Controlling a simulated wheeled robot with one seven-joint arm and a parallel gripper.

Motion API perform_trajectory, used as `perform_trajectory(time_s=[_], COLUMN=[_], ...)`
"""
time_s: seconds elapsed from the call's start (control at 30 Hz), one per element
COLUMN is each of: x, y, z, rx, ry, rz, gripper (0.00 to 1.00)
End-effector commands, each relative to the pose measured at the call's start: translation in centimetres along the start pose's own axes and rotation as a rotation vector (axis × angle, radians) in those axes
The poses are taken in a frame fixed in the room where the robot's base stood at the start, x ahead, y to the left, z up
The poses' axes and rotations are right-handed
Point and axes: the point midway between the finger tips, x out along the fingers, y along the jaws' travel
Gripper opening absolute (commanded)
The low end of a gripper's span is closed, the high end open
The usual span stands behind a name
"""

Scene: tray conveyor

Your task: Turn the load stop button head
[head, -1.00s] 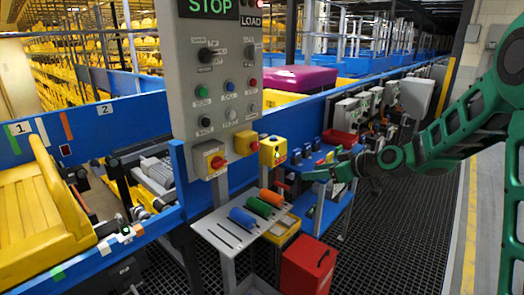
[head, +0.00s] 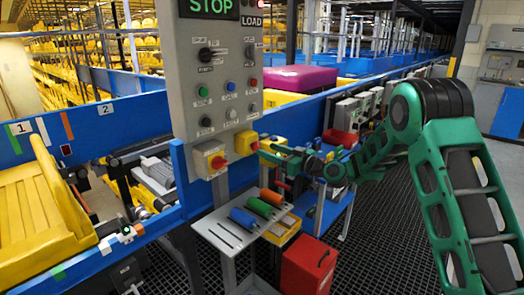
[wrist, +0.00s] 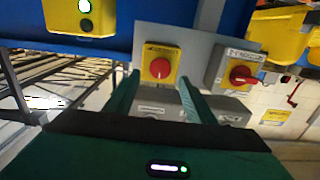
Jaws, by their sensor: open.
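In the wrist view, a round red button head (wrist: 160,68) sits on a yellow plate on a grey box. It shows ahead of and between my gripper's (wrist: 158,95) two green fingers, which are apart and empty. The label above it is too small to read. In the head view, a red button (head: 254,146) on a yellow box stands just left of my gripper (head: 264,151). I cannot tell surely which matches the wrist view.
A red rotary switch (wrist: 242,75) is right of the button in the wrist view. The grey control panel (head: 217,75) stands above the shelf (head: 222,236) with coloured cylinders. A red box (head: 307,266) is below.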

Motion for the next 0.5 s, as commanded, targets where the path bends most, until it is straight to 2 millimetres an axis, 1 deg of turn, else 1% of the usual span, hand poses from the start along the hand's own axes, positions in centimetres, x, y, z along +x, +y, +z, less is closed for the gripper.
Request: perform_trajectory(time_s=[0.03,0.1,0.23,0.33,0.5], x=[0.9,2.0,3.5,4.2,4.6], y=[-0.1,-0.1,0.0,0.0,0.1], z=[0.1,0.1,0.1,0.1,0.1], rx=[-0.002,-0.002,-0.002,-0.001,0.0], ry=[-0.001,-0.001,-0.001,-0.002,-0.002], rz=[-0.002,-0.002,-0.001,0.0,0.002], gripper=[0.5,0.5,0.5,0.5,0.5])
